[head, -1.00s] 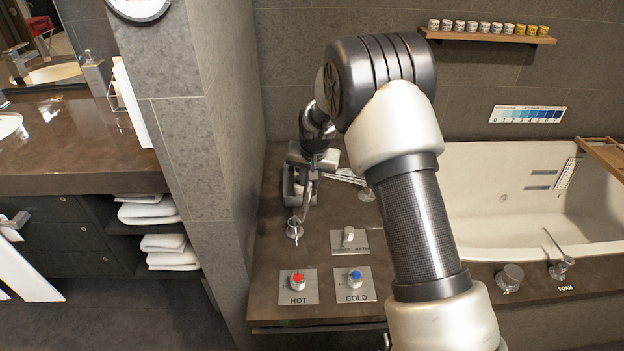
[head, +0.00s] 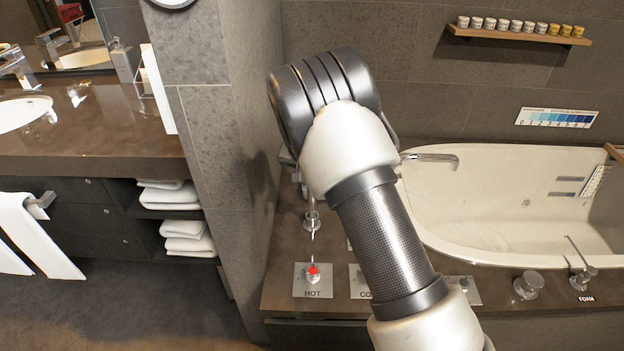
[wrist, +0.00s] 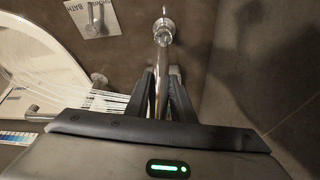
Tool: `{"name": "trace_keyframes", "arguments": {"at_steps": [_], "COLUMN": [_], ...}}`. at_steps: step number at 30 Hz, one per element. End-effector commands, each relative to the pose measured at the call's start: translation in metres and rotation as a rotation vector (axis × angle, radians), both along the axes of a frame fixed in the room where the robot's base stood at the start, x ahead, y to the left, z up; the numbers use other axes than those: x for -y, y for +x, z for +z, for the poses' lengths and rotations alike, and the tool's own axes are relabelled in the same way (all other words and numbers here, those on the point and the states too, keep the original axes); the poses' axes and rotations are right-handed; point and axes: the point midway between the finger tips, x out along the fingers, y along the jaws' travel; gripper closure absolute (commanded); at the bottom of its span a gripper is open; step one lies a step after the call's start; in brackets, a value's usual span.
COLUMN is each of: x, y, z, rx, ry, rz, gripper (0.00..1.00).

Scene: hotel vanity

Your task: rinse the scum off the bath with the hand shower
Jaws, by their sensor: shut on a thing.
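My gripper (wrist: 162,80) is shut on the chrome hand shower (wrist: 161,60) in the wrist view. Its chrome line runs up to a round fitting (wrist: 164,28) on the brown deck. The shower head is hidden behind the gripper body. White streaks like water jets (wrist: 108,101) fan out to the left towards the bath (wrist: 28,45). In the head view my arm hides the gripper and most of the hand shower. The cream bath (head: 480,200) lies right of my arm. I cannot make out scum on its visible inside.
A chrome spout (head: 430,157) reaches over the bath's left end. The red HOT knob (head: 313,272) shows on the deck; my arm covers most of the COLD plate (head: 359,286). A FOAM lever (head: 580,270) stands at the right front. A wall (head: 225,120) stands close at the left.

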Motion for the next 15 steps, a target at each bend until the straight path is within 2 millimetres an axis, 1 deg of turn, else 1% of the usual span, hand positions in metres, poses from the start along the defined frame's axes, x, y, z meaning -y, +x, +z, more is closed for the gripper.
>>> {"name": "trace_keyframes", "arguments": {"at_steps": [7, 15], "x": [0.0, 0.0], "y": [0.0, 0.0], "z": [-0.002, -0.01], "rx": [0.001, 0.001], "ry": [0.001, 0.001], "rz": [0.0, 0.0], "gripper": [1.0, 1.0]}}
